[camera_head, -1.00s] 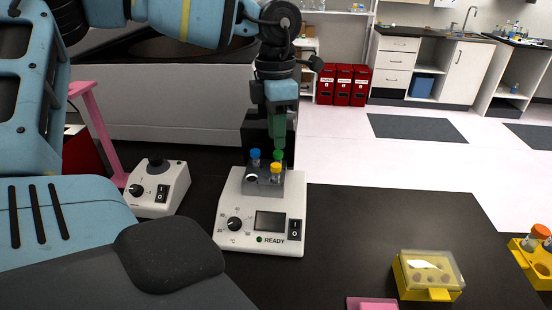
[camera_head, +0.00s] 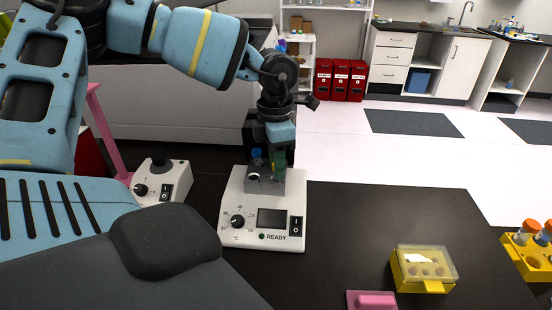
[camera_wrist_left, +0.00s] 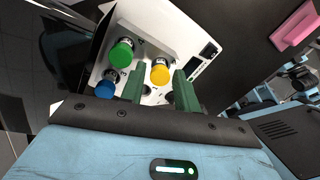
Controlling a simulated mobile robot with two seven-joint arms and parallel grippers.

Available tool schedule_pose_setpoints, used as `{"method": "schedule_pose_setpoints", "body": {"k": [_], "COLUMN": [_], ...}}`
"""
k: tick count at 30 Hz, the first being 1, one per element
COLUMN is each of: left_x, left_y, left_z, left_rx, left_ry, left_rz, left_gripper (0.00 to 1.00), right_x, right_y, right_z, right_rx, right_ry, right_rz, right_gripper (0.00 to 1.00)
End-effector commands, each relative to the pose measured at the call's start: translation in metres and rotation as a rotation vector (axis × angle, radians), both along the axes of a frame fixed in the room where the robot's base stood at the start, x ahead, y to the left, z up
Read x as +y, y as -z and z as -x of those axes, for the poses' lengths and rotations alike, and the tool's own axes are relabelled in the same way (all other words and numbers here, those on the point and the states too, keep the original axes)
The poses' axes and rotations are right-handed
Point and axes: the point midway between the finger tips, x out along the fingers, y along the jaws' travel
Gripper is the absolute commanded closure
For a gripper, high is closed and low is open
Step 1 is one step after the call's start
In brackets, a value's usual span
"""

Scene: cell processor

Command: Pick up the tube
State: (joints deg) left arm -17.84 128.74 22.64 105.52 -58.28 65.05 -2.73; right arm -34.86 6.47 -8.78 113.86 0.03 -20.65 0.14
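The cell processor (camera_head: 237,237) is a white device with a small screen, and a tube holder (camera_head: 262,186) stands on its top. Blue-capped (camera_wrist_left: 105,88), green-capped (camera_wrist_left: 121,52) and yellow-capped (camera_wrist_left: 160,71) tubes stand upright there in the left wrist view. The blue cap also shows in the head view (camera_head: 256,153). My left gripper (camera_head: 279,166) is down at the holder. In the left wrist view its green fingers (camera_wrist_left: 159,84) are open, with the yellow cap between their tips; contact cannot be told. The yellow and green caps are hidden in the head view. My right gripper is not in view.
A white device with a knob (camera_head: 163,183) stands left of the processor. At right are a yellow lidded box (camera_head: 425,270), a pink object (camera_head: 372,301) and a yellow rack (camera_head: 525,262) with orange-capped tubes. The dark bench (camera_head: 395,210) is clear between.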

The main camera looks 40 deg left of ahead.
Motion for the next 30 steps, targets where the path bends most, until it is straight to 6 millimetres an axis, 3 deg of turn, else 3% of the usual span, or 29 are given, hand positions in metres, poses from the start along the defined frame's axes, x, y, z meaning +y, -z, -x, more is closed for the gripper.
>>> {"method": "schedule_pose_setpoints", "body": {"k": [3,10,22,30], "left_x": [0.0,0.0,0.0,0.0], "left_y": [0.0,0.0,-0.007,-0.053], "left_z": [0.0,0.0,-0.001,-0.001], "left_rx": [0.0,0.0,-0.002,-0.004], "left_ry": [0.0,0.0,0.0,0.001], "left_rz": [0.0,0.0,-0.001,-0.001], "left_gripper": [0.7,1.0,1.0,1.0], "right_x": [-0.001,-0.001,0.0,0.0], "right_y": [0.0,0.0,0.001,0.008], "right_z": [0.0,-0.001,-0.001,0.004], "right_rx": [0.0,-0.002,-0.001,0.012], "right_ry": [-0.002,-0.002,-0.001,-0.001], "right_rz": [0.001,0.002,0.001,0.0], "right_gripper": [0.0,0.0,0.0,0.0]}}
